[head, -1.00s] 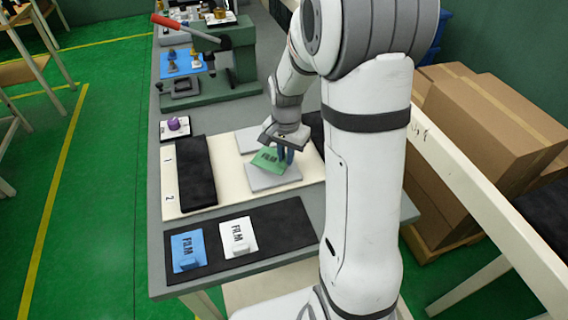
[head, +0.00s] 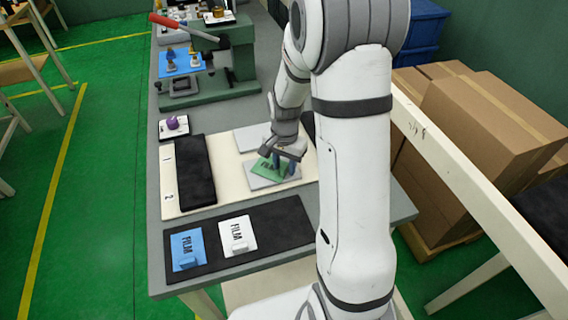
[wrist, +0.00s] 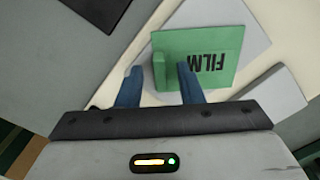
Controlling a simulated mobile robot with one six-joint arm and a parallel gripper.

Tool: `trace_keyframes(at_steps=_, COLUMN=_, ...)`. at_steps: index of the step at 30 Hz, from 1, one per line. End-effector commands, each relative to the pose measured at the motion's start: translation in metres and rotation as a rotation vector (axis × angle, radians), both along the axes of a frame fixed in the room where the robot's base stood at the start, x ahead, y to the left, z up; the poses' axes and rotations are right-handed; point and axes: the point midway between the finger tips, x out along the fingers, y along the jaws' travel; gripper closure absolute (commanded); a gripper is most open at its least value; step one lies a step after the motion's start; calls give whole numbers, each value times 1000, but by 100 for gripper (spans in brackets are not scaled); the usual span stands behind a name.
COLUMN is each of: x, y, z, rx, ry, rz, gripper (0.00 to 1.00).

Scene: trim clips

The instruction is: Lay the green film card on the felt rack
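The green film card (head: 267,170), marked FILM, shows over the front grey pad on the cream board. In the wrist view the green card (wrist: 215,60) has a raised green grip block (wrist: 160,72) at its left edge. My gripper (head: 280,160) is low over the card. Its blue fingers (wrist: 158,78) stand apart on either side of the block, with a gap showing on each side. Whether the card rests flat on the pad is hard to tell. A black felt strip (head: 195,172) lies by labels 1 and 2. A dark mat (head: 283,222) holds other cards.
A blue film card (head: 187,245) and a white film card (head: 237,232) lie on the dark mat. A purple-knobbed piece (head: 173,124) stands at the table's left edge. A green press (head: 225,65) stands behind. Cardboard boxes (head: 490,120) are at right.

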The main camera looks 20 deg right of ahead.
Motion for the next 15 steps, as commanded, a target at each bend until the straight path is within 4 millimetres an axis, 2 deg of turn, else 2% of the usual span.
trace_keyframes(at_steps=9, x=0, y=0, z=6, rx=0, ry=-1, rz=-1, gripper=66)
trace_keyframes(at_steps=11, x=1, y=0, z=14, rx=-1, ry=-5, rz=-1, gripper=66)
trace_keyframes(at_steps=15, x=1, y=-1, z=41, rx=-1, ry=-6, rz=-1, gripper=66)
